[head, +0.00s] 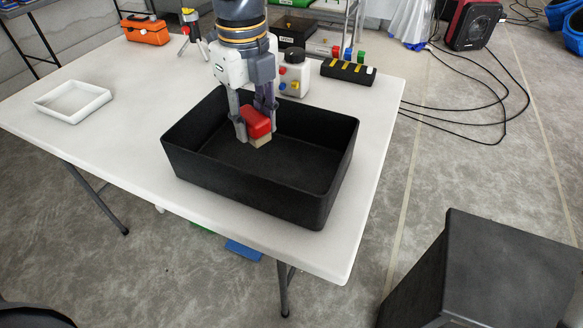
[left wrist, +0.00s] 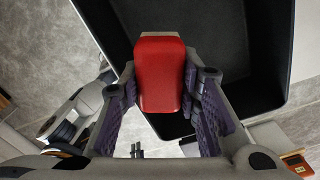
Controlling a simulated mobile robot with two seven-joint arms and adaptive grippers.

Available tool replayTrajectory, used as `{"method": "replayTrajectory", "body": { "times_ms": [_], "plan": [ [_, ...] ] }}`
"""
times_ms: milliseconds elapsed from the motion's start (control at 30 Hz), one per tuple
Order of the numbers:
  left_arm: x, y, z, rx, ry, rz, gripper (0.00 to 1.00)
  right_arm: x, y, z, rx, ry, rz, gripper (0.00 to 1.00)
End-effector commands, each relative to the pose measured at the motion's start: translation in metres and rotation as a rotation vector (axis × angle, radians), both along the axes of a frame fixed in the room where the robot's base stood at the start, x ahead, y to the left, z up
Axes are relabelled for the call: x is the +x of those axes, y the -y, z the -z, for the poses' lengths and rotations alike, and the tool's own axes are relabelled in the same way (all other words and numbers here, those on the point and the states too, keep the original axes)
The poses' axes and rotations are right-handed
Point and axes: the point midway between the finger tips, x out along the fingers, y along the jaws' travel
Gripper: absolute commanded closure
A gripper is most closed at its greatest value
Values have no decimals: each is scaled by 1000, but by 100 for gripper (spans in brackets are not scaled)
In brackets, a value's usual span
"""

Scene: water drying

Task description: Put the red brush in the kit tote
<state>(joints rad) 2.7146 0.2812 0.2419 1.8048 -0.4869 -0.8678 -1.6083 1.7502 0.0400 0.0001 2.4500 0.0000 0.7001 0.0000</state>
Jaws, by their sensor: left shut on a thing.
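The red brush (head: 255,122) has a red body and a pale bristle block on its underside. My left gripper (head: 254,126) is shut on it and holds it over the inside of the kit tote (head: 255,195), a black open box on the white table. In the left wrist view the red brush (left wrist: 160,75) sits between the two fingers of the left gripper (left wrist: 160,90), with the dark tote (left wrist: 268,50) behind it. I cannot tell exactly how high the brush is above the tote floor. My right gripper is not in view.
The white table (head: 130,125) bears a white tray (head: 73,101) at the left, an orange case (head: 146,30) at the back, a white container (head: 294,75) and a black block with yellow marks (head: 348,72) behind the tote. Cables (head: 465,100) lie on the floor at right.

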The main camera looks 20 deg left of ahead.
Motion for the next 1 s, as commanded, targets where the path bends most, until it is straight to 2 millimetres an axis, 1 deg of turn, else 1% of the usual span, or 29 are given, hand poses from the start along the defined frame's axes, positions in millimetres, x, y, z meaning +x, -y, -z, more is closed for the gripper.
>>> {"method": "replayTrajectory", "body": {
  "times_ms": [33,233,300,400,567,633,700,767,800,1000],
  "plan": [
    [5,14,14,3,-13,5,96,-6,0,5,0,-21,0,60],
    [27,75,46,3,-16,7,96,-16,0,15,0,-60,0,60],
    [32,87,64,2,-18,4,96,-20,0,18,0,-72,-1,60],
    [37,101,80,1,-14,3,96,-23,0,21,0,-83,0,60],
    [42,111,91,1,-9,2,96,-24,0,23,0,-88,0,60],
    [44,117,100,1,-9,3,96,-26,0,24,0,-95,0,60],
    [43,116,114,1,-13,2,96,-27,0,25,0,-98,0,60],
    [43,116,125,1,-10,3,96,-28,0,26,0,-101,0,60],
    [43,116,127,0,-8,2,96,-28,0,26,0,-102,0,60],
    [44,116,125,-1,-4,2,96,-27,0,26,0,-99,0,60]
  ]
}}
